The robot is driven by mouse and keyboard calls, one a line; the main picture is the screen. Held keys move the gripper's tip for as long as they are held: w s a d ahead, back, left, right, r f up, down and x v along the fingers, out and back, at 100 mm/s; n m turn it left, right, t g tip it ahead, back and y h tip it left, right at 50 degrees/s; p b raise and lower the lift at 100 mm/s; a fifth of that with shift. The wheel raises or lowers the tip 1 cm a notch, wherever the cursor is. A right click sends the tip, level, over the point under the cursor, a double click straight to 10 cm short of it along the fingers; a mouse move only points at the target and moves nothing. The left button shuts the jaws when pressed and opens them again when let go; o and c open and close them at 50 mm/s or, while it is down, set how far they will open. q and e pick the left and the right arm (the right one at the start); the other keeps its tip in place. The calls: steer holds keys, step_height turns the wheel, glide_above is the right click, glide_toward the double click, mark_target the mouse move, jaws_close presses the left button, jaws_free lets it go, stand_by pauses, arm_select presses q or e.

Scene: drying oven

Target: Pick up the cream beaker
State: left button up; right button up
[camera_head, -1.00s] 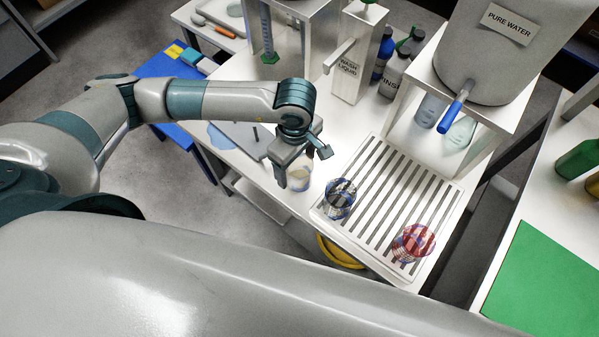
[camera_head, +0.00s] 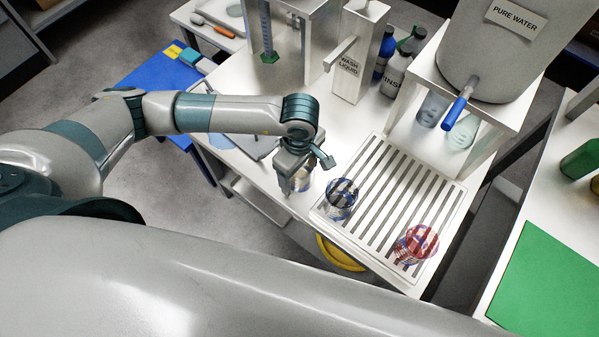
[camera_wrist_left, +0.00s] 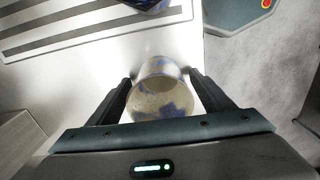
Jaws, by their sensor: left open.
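The cream beaker (camera_head: 302,181) stands on the white table, left of the slatted drying rack, partly hidden by my left gripper (camera_head: 291,187) in the head view. In the left wrist view the beaker (camera_wrist_left: 161,88) is a clear glass with cream contents and blue patches. It sits between the two dark fingers of my left gripper (camera_wrist_left: 160,100), which are open with one finger on each side. I cannot tell whether either finger touches the glass. My right gripper is not in view.
A slatted rack (camera_head: 449,198) holds a blue-marked beaker (camera_head: 341,198) and a red beaker (camera_head: 416,243), right of the gripper. A wash liquid dispenser (camera_head: 351,72) and a pure water tank (camera_head: 497,55) on a stand are behind. The table's front edge is close to the cream beaker.

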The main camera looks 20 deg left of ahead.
arm_select(q)
steer(key=c, duration=1.1)
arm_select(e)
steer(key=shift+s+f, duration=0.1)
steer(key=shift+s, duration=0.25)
arm_select(q)
steer(key=shift+r, duration=0.1)
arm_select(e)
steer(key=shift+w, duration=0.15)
